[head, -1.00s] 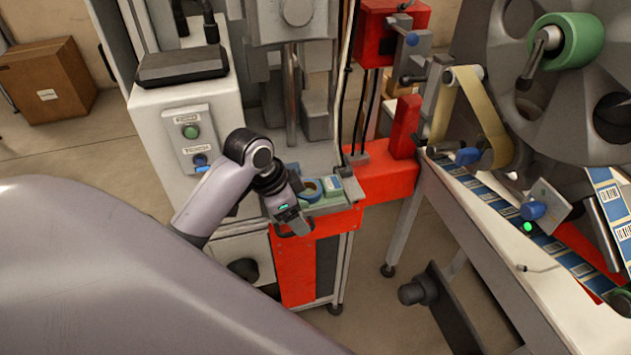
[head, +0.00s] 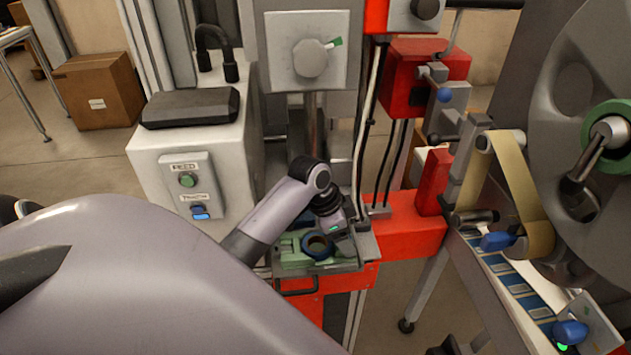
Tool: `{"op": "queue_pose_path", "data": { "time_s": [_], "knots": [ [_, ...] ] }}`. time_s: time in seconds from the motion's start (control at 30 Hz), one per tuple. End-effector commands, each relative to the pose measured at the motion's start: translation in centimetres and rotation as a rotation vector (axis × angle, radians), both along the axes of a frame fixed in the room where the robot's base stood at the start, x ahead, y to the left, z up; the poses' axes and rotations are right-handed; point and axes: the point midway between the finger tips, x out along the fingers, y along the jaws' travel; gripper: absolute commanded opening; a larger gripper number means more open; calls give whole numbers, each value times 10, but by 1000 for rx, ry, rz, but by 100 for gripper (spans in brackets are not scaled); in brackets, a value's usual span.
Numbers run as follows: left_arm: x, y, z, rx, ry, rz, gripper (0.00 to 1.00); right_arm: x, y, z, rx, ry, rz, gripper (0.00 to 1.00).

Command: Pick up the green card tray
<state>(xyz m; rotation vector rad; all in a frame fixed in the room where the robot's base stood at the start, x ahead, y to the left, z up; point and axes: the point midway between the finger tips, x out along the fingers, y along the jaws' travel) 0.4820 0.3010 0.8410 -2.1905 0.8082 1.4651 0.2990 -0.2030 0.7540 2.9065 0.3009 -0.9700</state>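The green card tray (head: 291,250) appears as a small green piece on the grey shelf of the red machine, in the middle of the head view. A dark blue tape ring (head: 318,246) sits at it; I cannot tell whether it is in the tray or beside it. My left gripper (head: 346,243) points down just right of the ring, over the right end of the shelf. It hides part of what lies there. Its fingers are too small and dark to tell open from shut. My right gripper is not in view.
A white cabinet with a button panel (head: 189,190) stands left of the shelf. A vertical machine column rises behind it. A red block (head: 405,236) and the label line with a large reel (head: 600,140) are to the right. My grey body parts fill the lower left.

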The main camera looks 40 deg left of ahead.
Motion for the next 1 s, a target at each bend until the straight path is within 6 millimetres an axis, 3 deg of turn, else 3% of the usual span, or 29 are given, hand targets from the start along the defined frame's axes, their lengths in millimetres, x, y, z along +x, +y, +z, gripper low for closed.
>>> {"op": "queue_pose_path", "data": {
  "time_s": [0.33, 0.5, 0.83, 1.0],
  "knots": [
    [3, -2, -7, 1, -2, -1, 68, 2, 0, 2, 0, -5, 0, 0],
    [3, -2, -7, 1, -1, -1, 18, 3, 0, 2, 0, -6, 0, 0],
    [3, -2, -5, 1, -2, -1, 18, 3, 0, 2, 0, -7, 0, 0],
    [3, -2, 6, 3, -5, -1, 18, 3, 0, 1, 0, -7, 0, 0]
  ]
}}
